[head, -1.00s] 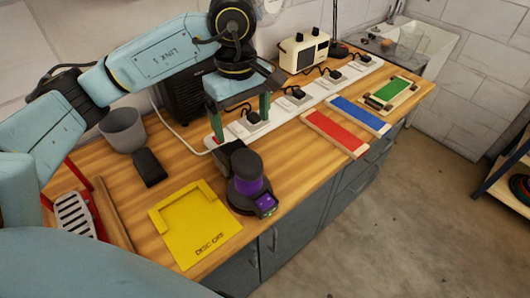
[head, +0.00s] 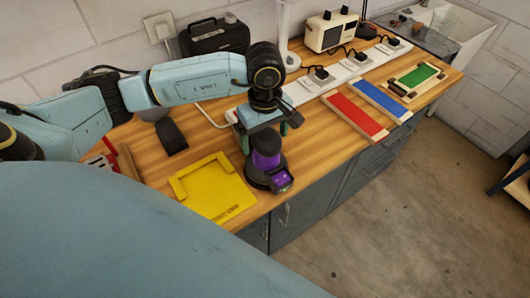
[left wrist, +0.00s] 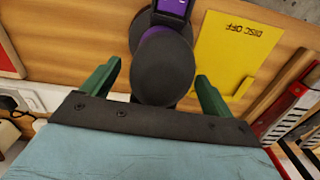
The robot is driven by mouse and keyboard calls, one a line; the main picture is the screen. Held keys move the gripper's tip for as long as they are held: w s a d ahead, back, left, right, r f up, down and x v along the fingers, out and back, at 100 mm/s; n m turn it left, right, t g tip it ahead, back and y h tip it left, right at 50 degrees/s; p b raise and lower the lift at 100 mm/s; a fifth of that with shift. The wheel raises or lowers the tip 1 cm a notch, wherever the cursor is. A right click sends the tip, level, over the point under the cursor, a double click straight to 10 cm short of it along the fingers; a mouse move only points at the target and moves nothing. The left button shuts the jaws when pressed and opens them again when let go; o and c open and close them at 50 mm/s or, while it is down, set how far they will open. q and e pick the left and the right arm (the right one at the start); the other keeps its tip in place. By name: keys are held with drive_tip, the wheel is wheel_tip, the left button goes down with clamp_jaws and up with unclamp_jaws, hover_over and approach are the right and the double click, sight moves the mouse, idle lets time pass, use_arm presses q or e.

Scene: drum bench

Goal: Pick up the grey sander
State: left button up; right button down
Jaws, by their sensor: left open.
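The sander (head: 266,160), dark grey with a purple band and a small purple display, stands upright on the wooden bench, just right of the yellow "DISC OFF" board. In the left wrist view its round dark top (left wrist: 163,68) lies between the green fingers. My left gripper (head: 265,136) is open and points down, right above the sander. In the left wrist view the fingers of the left gripper (left wrist: 158,72) stand apart on either side of the sander's top, with a gap on both sides. I cannot tell how far down they reach. My right gripper is not in view.
The yellow board (head: 212,191) lies flat beside the sander. A dark block (head: 171,137) lies behind it. A white power strip (head: 305,87) with plugs runs along the back. Red (head: 356,115), blue (head: 384,99) and green (head: 418,76) boards lie to the right.

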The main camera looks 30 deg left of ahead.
use_arm(q)
drive_tip(key=shift+f, duration=0.3)
drive_tip(key=c, duration=1.1)
drive_tip(key=shift+w+r, duration=0.1)
drive_tip(key=shift+r, duration=0.05)
drive_tip(key=shift+c, duration=0.8)
drive_tip(key=shift+r, duration=0.1)
